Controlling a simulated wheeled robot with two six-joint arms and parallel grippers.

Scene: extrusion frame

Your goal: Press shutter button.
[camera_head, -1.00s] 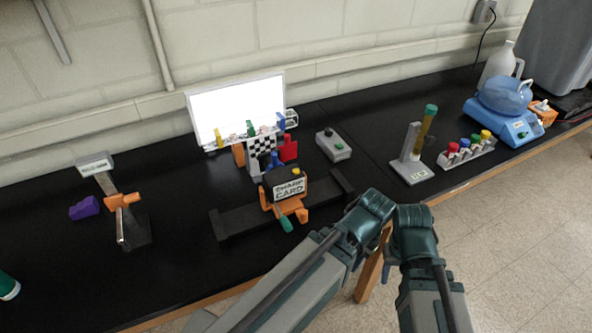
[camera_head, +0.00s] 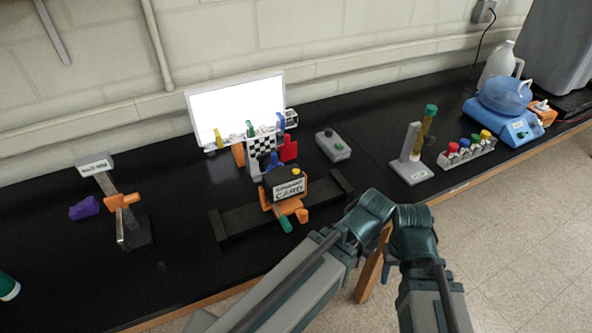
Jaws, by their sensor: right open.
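A black camera-like block (camera_head: 270,182) with a white label reading CARD stands on an orange clamp over a black rail (camera_head: 235,219). A small yellow button (camera_head: 296,171) sits on its top. I cannot tell which button is the shutter. My right gripper (camera_head: 389,266) shows only as a small dark part below my folded arm, beyond the bench's front edge. It is open, touches neither button, and is mostly hidden. My left gripper is not in view.
A white lit panel (camera_head: 238,103) and a checkered board (camera_head: 261,146) stand behind the camera. An orange-clamped stand (camera_head: 122,200) is at left. A tube stand (camera_head: 411,160), vial rack (camera_head: 468,151) and blue heater (camera_head: 505,122) are at right. The bench between box and tube stand is clear.

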